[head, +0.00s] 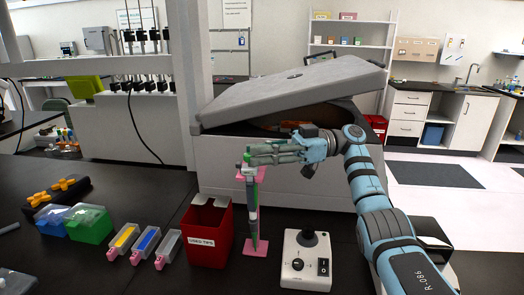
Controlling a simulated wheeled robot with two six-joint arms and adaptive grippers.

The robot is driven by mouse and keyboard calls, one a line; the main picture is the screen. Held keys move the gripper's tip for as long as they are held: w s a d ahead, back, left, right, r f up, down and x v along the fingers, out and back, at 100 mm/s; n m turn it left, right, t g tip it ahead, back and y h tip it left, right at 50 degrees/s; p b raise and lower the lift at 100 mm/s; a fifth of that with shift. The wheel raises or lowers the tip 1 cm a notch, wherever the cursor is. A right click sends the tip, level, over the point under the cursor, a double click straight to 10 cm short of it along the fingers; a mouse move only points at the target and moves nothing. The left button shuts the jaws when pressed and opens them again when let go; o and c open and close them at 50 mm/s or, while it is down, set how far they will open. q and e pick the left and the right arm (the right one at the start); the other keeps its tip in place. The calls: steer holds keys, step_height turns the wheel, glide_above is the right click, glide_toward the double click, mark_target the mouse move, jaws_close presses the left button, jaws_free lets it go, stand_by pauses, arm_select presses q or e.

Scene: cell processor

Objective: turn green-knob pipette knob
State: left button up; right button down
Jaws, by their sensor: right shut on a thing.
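The green-knob pipette (254,209) stands upright in a pink stand (262,247) on the dark bench, between the red bin and a small white device. My right gripper (250,157) reaches in from the right and is shut at the top of the pipette, around the knob. My left gripper is not in view.
A red used-tips bin (208,236) stands left of the pipette. The white device (306,262) with a black knob stands right. Behind is a grey machine with its lid (290,92) tilted open. Tip boxes (90,224) are at left.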

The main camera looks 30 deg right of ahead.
steer(key=c, duration=1.4)
jaws_free()
steer(key=shift+r, duration=0.1)
step_height(320, 180, up, 10)
steer(key=shift+f, duration=0.1)
